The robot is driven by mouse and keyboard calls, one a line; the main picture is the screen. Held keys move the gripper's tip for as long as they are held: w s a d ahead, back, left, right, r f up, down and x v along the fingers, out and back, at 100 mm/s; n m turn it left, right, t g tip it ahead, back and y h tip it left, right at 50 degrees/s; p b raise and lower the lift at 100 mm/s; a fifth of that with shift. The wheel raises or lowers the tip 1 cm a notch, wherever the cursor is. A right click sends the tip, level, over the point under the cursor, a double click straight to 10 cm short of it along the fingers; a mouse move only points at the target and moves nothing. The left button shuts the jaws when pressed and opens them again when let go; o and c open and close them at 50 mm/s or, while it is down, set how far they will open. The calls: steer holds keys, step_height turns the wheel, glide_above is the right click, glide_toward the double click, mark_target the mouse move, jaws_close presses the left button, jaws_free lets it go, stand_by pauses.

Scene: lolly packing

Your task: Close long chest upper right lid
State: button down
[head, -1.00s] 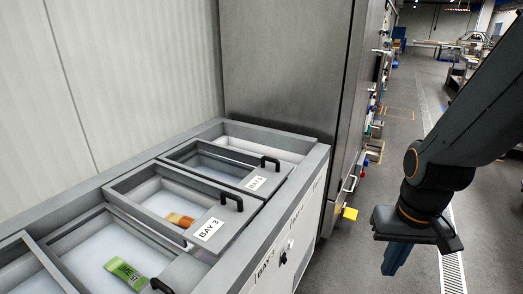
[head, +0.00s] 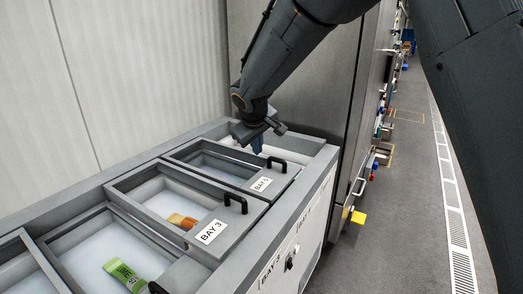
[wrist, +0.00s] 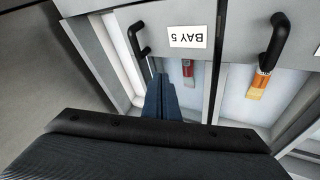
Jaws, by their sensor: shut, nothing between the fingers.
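The long chest (head: 318,165) is grey, with framed lids bearing black handles. The farthest lid carries a BAY 5 label (head: 262,184) and a black handle (head: 279,163). Beyond it, a pale strip of the chest's interior (head: 290,143) shows at the far end. My gripper (head: 257,147) is shut and empty, its blue fingers pointing down over the far end of the chest. In the wrist view the fingertips (wrist: 158,84) are beside the BAY 5 handle (wrist: 139,40), apparently apart from it. Whether they reach below the rim I cannot tell.
The BAY 3 lid (head: 211,232) and its handle (head: 235,202) are nearer. An orange packet (head: 181,221) and a green packet (head: 122,273) lie inside the chest. A red packet (wrist: 187,70) shows in the wrist view. A tall grey cabinet (head: 318,90) stands right behind the chest.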

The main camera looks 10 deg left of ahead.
steer(key=p, duration=0.2)
glide_toward(266, 172)
steer(key=a, duration=0.1)
steer(key=w, duration=0.1)
steer(key=a, duration=0.1)
steer(key=shift+w+a+f, duration=0.25)
steer(key=shift+w+a, duration=0.05)
steer(key=shift+a, duration=0.05)
steer(key=w, duration=0.1)
steer(key=w+d+f+p, duration=0.1)
steer(key=shift+w+d, duration=0.25)
steer(key=shift+w, duration=0.1)
steer(key=shift+w+d+f, duration=0.15)
steer(key=shift+w+d, duration=0.05)
steer(key=shift+w, duration=0.3)
